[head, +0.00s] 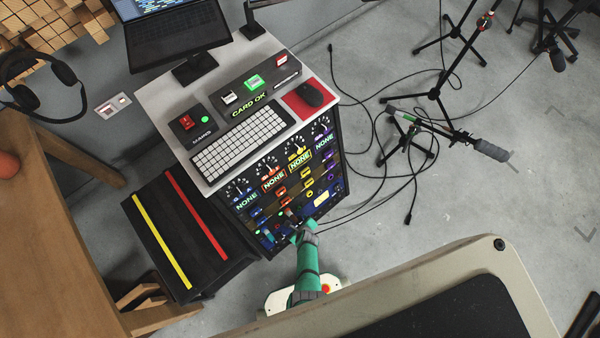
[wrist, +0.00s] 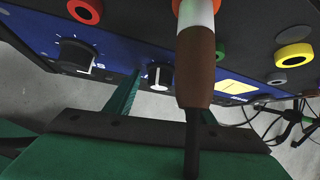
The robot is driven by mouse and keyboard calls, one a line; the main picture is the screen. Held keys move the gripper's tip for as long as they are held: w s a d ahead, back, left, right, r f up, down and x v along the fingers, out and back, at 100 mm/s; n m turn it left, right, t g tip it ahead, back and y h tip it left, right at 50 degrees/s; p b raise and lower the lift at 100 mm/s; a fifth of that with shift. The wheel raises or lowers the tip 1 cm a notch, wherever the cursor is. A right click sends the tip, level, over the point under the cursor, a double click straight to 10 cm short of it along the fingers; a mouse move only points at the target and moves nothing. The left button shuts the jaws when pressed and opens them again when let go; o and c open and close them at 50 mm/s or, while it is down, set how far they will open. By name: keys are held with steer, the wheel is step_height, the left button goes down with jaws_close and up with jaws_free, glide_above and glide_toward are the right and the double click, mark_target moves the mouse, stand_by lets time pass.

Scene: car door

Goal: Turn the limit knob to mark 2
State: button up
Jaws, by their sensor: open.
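In the wrist view, a blue panel (wrist: 118,52) carries two black knobs with white pointer lines. One knob (wrist: 160,75) is between the green fingers of my gripper (wrist: 168,88); the other knob (wrist: 76,57) is further left with white marks around it. The labels and numbers are too small to read, so I cannot tell which is the limit knob. The fingers are apart, and contact with the knob cannot be told. The right finger is partly hidden behind a brown and white plug. In the head view my gripper (head: 297,228) is at the rack's lower front, hiding part of it.
The brown and white plug (wrist: 196,70) with its black cable crosses close in front of my gripper. Coloured ring jacks, including a yellow one (wrist: 293,55), are nearby. The rack (head: 338,165) stands under a desk with a keyboard (head: 240,142). Cables and stands lie on the right floor.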

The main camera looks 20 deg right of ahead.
steer(key=c, duration=1.1)
steer(key=shift+o, duration=0.2)
steer(key=shift+w, duration=0.1)
steer(key=shift+w+d+m+g+y, duration=0.2)
steer(key=shift+m+g+y, duration=0.4)
steer(key=shift+m+y, duration=0.4)
steer(key=shift+s+d+m+y, duration=0.15)
steer(key=shift+m+y, duration=0.25)
steer(key=shift+y, duration=0.5)
steer(key=shift+d+g+y, duration=0.1)
steer(key=shift+g+y, duration=0.2)
steer(key=shift+s, duration=0.1)
